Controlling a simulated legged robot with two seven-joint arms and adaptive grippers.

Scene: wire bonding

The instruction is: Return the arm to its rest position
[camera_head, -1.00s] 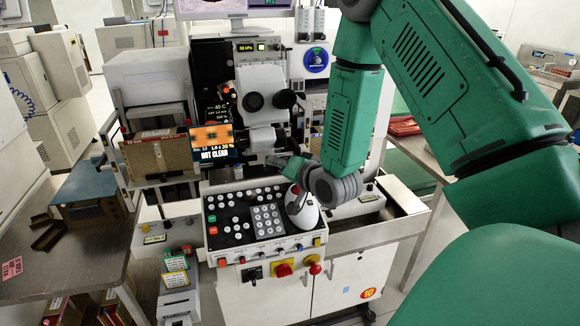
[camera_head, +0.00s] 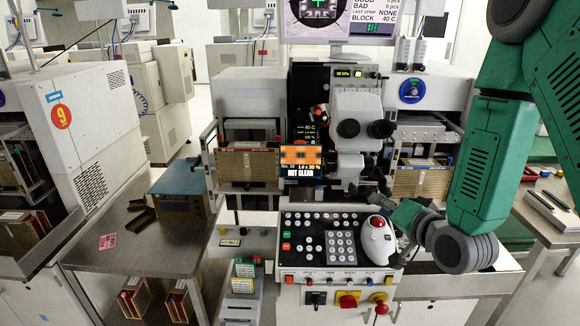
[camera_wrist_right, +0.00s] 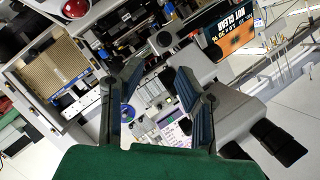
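My right arm (camera_head: 490,160) comes in from the upper right in the head view. My right gripper (camera_head: 405,215) hangs just right of the white trackball unit (camera_head: 378,240) with its red ball, at the right end of the key panel. Whether it touches anything there I cannot tell. In the right wrist view my right gripper (camera_wrist_right: 160,92) shows two dark blue-grey fingers spread apart. Nothing is held between them; machine parts show through the gap. My left arm and gripper are out of view.
The bonding machine's control panel (camera_head: 310,245) has several buttons and red and yellow knobs along its front. A metal table (camera_head: 140,250) is at left, another table (camera_head: 550,205) at right. Pale floor shows between.

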